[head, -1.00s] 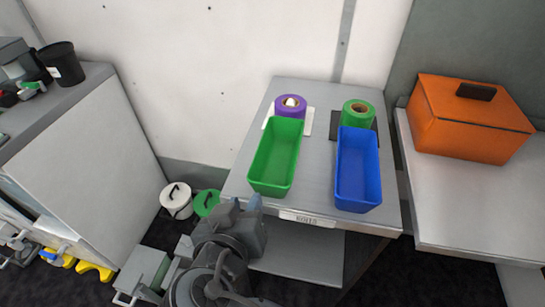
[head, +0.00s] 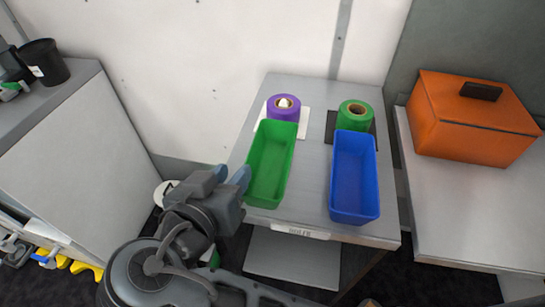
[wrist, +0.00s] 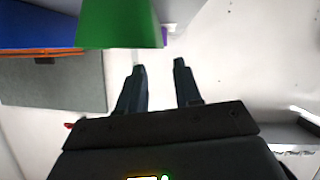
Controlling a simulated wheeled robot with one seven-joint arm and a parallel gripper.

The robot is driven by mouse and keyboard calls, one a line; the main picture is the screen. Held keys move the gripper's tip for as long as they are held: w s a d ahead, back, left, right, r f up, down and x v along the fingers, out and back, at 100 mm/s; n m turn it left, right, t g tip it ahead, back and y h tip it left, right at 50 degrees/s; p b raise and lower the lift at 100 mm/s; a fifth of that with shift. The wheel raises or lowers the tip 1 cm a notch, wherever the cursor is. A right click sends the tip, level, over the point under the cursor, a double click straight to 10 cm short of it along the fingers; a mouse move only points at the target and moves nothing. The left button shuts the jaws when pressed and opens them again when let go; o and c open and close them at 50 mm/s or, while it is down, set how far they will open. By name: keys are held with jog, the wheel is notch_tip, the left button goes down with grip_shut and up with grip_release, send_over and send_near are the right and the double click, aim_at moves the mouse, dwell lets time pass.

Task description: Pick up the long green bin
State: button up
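The long green bin (head: 271,168) stands upright and empty on the left part of the small grey table. My gripper (head: 232,176) is at the bin's left side, near its front end, and its bluish fingers point toward the back. In the head view I cannot tell whether a finger touches the bin. In the wrist view the fingers (wrist: 160,75) are apart with nothing between them. The green bin also shows there (wrist: 120,25), beyond the fingertips and to the left.
A long blue bin (head: 355,180) stands right of the green one. Behind them are a purple roll (head: 284,113) and a green roll (head: 355,117). An orange box (head: 470,125) sits on a bench at right. The grey table (head: 310,150) has a clear strip between the bins.

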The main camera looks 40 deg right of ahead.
aim_at(248, 156)
jog(key=p+x, duration=0.1)
jog(key=x, duration=0.6)
jog(key=shift+w+d+f, duration=0.1)
jog(key=shift+w+d, duration=0.1)
jog(key=shift+c, duration=0.2)
grip_shut()
